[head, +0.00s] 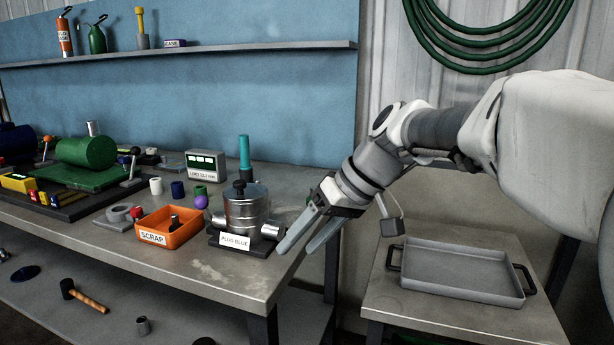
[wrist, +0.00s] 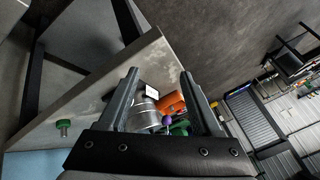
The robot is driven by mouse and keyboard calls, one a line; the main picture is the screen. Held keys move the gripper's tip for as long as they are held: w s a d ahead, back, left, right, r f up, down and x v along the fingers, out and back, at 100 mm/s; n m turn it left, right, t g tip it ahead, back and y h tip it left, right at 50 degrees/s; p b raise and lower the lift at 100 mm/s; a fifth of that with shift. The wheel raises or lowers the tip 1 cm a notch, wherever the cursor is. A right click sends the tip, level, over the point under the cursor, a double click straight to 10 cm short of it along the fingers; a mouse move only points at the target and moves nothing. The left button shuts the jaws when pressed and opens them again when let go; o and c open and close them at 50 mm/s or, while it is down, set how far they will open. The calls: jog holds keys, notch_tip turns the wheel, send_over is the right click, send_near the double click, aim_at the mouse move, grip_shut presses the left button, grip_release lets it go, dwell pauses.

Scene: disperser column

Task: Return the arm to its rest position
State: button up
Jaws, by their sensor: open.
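My gripper (head: 304,234) is open, with nothing between its fingers. In the head view it hangs in front of the workbench's right end, pointing down and left. The arm reaches in from the right side of the picture. The nearest thing to it is a steel cylinder (head: 246,205) with a dark knob, on a dark base labelled PLUG BLUE (head: 235,241). In the wrist view the two fingers (wrist: 157,98) spread apart, with the steel cylinder (wrist: 143,118) and an orange bin (wrist: 172,102) showing beyond them.
The workbench (head: 200,270) holds an orange SCRAP bin (head: 168,237), a display box (head: 205,165), a teal cylinder (head: 244,152) and a green machine (head: 85,152). A grey tray (head: 462,270) lies empty on a lower table at right. A shelf (head: 270,46) runs along the blue wall panel.

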jog(key=s+d+f+m+t+h, duration=0.2)
jog(key=s+d+f+m+h, duration=0.15)
jog(key=s+d, duration=0.5)
jog(key=s+d+f+m+t+h, duration=0.2)
jog(key=s+d+f+m+h, duration=0.15)
jog(key=s+d, duration=0.5)
notch_tip(320, 180, up, 21)
jog(key=s+a+p, duration=0.1)
jog(key=p, duration=2.1)
jog(key=shift+s+a+r, duration=0.2)
jog(key=shift+s+a, duration=0.2)
